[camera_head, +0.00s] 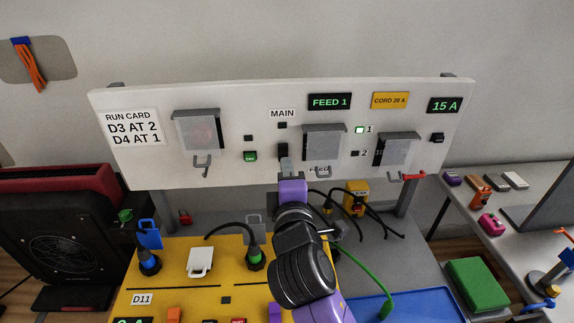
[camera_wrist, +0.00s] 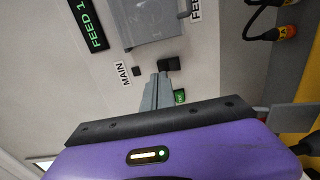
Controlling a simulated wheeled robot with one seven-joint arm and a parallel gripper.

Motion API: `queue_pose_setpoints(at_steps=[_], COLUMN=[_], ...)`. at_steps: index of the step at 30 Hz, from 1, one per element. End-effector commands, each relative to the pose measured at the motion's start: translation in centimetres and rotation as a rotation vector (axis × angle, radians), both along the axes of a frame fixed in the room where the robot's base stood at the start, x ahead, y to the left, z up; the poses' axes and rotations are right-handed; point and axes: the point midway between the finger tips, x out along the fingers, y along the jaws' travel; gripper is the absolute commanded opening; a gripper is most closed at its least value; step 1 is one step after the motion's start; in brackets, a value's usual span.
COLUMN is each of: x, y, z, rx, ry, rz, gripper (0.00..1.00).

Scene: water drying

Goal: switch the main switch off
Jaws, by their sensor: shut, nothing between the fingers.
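The main switch (camera_head: 283,149) is a small black block on the white panel, below the MAIN label (camera_head: 282,112) and a small dark square. In the wrist view, the black switch (camera_wrist: 168,64) is just beyond the grey fingertips, with the MAIN label (camera_wrist: 122,74) to its left. My gripper (camera_head: 284,165) is shut and empty, its fingers pointing at the panel just below the switch; it also shows in the wrist view (camera_wrist: 161,80). I cannot tell whether the tips touch the switch. My purple wrist hides what is below.
A grey cover (camera_head: 324,142) is close on the right of the switch, and a lit green button (camera_head: 250,156) is on its left. Another cover (camera_head: 197,130) is farther left. Below, the yellow board (camera_head: 178,262) carries plugs and cables.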

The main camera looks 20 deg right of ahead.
Motion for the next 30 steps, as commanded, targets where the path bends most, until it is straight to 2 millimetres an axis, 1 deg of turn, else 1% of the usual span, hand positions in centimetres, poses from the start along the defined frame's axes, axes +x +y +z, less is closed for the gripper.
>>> queue_pose_setpoints(at_steps=[1,8,15,18,22,30], x=[-0.5,-3.4,-6.9,-7.8,-8.4,-8.5], y=[0.2,1.1,2.3,2.6,2.7,2.7], z=[-0.2,0.0,0.2,0.4,0.5,0.6], rx=[0.0,0.001,0.0,0.001,0.0,0.0], ry=[0.002,0.002,0.003,0.003,0.002,0.002], rz=[0.0,0.001,0.001,0.001,-0.001,-0.001], gripper=[0.0,0.0,0.0,0.0,0.0,0.0])
